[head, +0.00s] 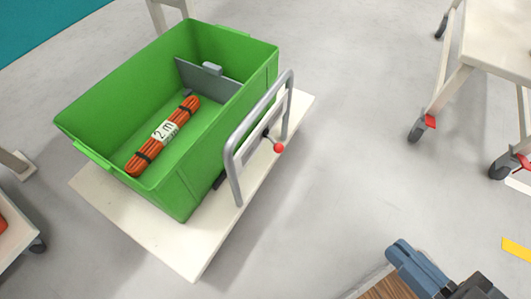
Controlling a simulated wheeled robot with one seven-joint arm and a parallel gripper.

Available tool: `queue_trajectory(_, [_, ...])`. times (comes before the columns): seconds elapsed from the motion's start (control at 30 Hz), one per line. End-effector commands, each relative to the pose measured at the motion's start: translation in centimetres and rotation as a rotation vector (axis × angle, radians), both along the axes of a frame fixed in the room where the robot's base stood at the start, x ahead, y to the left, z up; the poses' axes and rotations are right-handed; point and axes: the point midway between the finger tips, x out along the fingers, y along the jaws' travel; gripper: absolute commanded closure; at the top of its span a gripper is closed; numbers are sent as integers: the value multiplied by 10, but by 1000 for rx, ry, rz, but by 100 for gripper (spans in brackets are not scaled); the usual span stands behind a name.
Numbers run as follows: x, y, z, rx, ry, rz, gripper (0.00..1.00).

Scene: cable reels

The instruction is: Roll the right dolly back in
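A dolly with a flat cream deck (190,254) stands in the left half of the head view. It has a grey tubular handle (234,165) on its right side and a red ball knob (279,148) beside the handle. A green crate (180,195) sits on the deck. An orange cable bundle (148,150) with a "2 m" label and black ties lies in the crate. The dolly's wheels are hidden under the deck.
A cream wheeled table (495,40) with red-levered castors stands at upper right. Another wheeled platform (10,232) is cut off at lower left. Bare grey floor (350,150) lies between.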

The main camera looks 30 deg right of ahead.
Motion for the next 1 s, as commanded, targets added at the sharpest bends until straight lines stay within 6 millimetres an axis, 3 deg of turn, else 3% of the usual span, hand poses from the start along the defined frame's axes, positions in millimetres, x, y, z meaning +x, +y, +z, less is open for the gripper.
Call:
queue_trajectory(0.13, [7, -5, -12, 42, 22, -29, 81])
queue_trajectory(0.27, [25, -17, -43, 153, 81, -95, 68])
queue_trajectory(0.4, [56, -28, -83, 330, 161, -172, 55])
queue_trajectory(0.63, [120, -34, -128, 656, 269, -232, 54])
queue_trajectory(0.83, [191, -33, -132, 958, 325, -207, 54])
queue_trajectory(1.0, [256, -34, -107, 1209, 343, -122, 54])
